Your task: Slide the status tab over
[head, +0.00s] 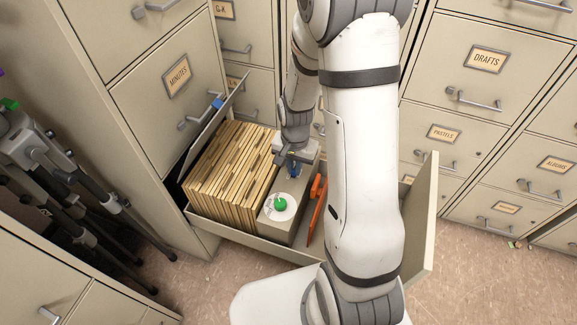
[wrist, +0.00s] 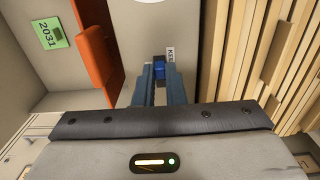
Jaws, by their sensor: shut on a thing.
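My gripper (head: 291,168) reaches down into the open drawer, over the grey box at its middle. Another blue tab (head: 217,103) sits on the upper edge of a drawer-side panel at the left, away from my gripper. I cannot tell which blue piece is the status tab.
Tan folders (head: 225,172) fill the drawer's left part. An orange divider (head: 316,205) stands right of the box; it also shows in the wrist view (wrist: 97,55), near a green "2031" tag (wrist: 48,30). Cabinets surround the drawer. Tripods (head: 60,180) stand at left.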

